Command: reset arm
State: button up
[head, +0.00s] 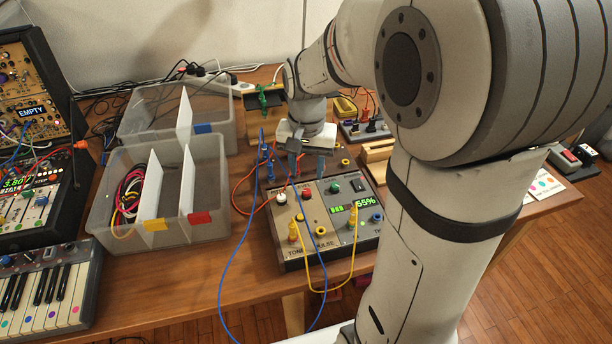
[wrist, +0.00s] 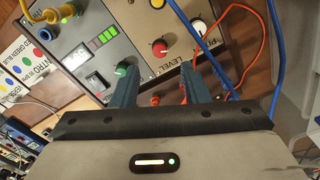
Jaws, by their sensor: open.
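My gripper (head: 308,165) is over the back part of a grey synth box (head: 330,246) with knobs, coloured jacks and a green display. In the wrist view my gripper's two blue fingers (wrist: 157,90) stand apart over the box panel (wrist: 135,22), with a green knob beside the left finger and a white knob near the right one. I see nothing held between the fingers. A blue cable (wrist: 187,22) and an orange-red cable (wrist: 262,42) run close to the right finger. My arm covers the right part of the head view.
Two clear plastic bins (head: 106,222) stand left of the box, the front one holding coiled cables (head: 128,190). A keyboard (head: 45,285) and a modular rack (head: 30,85) are at the far left. Bare wood (head: 190,275) shows in front of the bins.

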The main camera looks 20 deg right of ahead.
jog(key=shift+r, duration=0.6)
jog(key=shift+s+r, duration=0.1)
jog(key=shift+r, duration=0.1)
jog(key=s+r+n+t+p, duration=0.2)
jog(key=s+r+n+p, duration=0.3)
jog(key=s+r+p, duration=0.5)
jog(key=s+r, duration=0.1)
jog(key=s, duration=0.2)
jog(key=shift+s+r+t, duration=0.3)
jog(key=shift+s+r, duration=0.05)
jog(key=shift+r, duration=0.05)
